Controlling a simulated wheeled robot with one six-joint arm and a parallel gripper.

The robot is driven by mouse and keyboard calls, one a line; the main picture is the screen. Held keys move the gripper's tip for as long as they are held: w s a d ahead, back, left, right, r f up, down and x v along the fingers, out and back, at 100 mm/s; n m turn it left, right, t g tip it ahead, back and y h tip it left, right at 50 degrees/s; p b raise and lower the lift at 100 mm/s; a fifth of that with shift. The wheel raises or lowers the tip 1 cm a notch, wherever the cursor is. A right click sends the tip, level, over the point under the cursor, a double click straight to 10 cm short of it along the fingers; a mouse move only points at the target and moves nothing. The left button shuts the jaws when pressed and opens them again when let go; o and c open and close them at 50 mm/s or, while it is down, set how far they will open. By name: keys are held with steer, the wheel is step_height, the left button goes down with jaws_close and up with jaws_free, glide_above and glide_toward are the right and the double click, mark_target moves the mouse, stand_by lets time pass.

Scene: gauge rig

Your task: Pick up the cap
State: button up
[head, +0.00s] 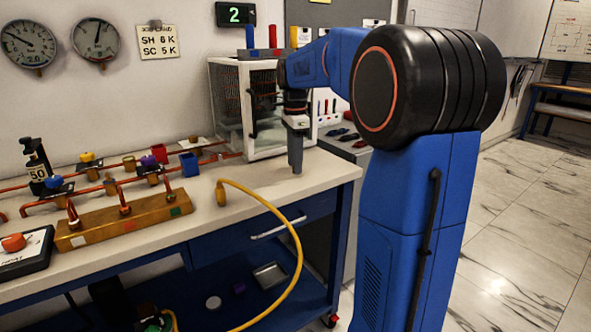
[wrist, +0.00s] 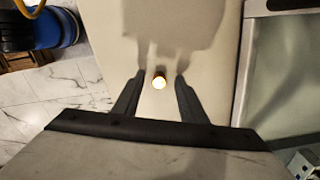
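My gripper is open and empty. In the head view, my gripper (head: 295,170) points straight down close to the bench top (head: 325,172) near its right end. The cap does not show there and seems hidden by the fingers. How high the fingertips are above the bench is hard to tell.
A white-framed clear cabinet (head: 249,145) stands just behind and left of my gripper; its edge (wrist: 243,70) runs close on the right in the wrist view. A yellow hose (head: 270,205) hangs over the front edge.

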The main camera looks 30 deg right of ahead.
steer(key=shift+f, duration=0.15)
jaws_close()
